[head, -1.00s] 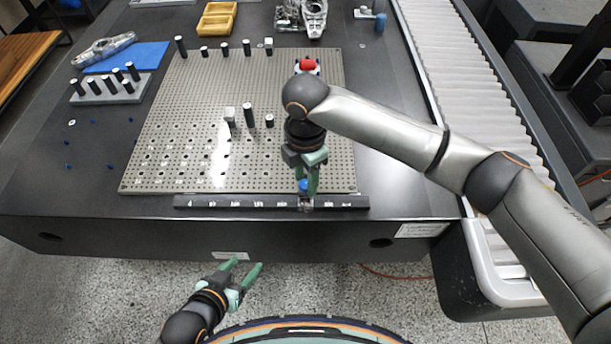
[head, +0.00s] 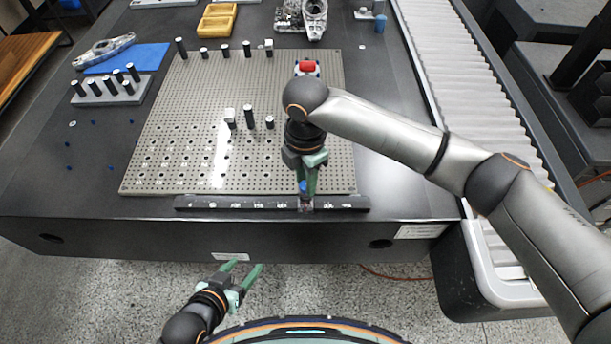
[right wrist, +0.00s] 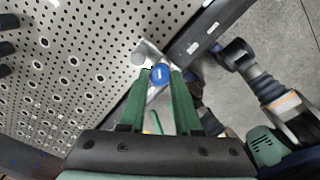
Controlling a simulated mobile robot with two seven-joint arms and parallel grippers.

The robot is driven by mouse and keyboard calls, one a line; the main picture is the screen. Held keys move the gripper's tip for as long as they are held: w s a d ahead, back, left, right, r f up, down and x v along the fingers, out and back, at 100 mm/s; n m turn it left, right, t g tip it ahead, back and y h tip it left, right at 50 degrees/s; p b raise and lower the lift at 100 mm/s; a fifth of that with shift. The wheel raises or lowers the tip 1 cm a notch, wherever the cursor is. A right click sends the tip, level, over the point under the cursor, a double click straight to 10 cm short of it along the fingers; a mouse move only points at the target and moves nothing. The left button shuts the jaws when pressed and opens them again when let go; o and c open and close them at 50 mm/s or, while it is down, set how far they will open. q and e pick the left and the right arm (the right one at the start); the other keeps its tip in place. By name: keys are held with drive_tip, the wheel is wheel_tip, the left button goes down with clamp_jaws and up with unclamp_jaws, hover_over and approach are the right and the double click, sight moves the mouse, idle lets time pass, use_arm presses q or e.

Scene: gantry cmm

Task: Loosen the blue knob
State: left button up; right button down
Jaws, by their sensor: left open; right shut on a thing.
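The blue knob (head: 303,187) is at the front edge of the perforated plate, near the right end of the dark labelled rail. In the right wrist view the knob (right wrist: 159,74) sits between the tips of my right gripper (right wrist: 160,82). My right gripper (head: 305,186) points down and is shut on the knob in the head view; its fingers partly hide the knob. A small metal piece (right wrist: 146,54) shows beside the knob. My left gripper (head: 242,272) is open and empty, in front of the table and over the floor.
The perforated plate (head: 190,110) carries several dark pins. The labelled rail (head: 240,203) runs along its front edge. A red-topped part (head: 307,68) stands behind my right wrist. A roller conveyor (head: 440,80) lies to the right. A yellow tray (head: 217,19) is at the back.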

drive_tip(key=shift+r+n+p, duration=0.25)
drive_tip(key=shift+n+p, duration=0.55)
drive_tip(key=shift+p, duration=0.2)
drive_tip(key=shift+n+p, duration=0.3)
drive_tip(key=shift+n, duration=0.1)
drive_tip(key=shift+f+n+p, duration=0.15)
drive_tip(key=shift+n+p, duration=0.85)
drive_tip(key=shift+n, duration=0.4)
use_arm(q)
drive_tip(key=shift+n+y, duration=0.3)
drive_tip(key=shift+y, duration=0.1)
drive_tip(key=a+r, duration=0.1)
drive_tip(key=s+a+r, duration=0.1)
drive_tip(key=a, duration=0.1)
drive_tip(key=shift+s+r, duration=0.2)
drive_tip(key=shift+r, duration=0.2)
use_arm(e)
drive_tip(key=shift+n, duration=0.3)
drive_tip(key=c, duration=0.9)
unclamp_jaws()
use_arm(q)
drive_tip(key=shift+d, duration=0.1)
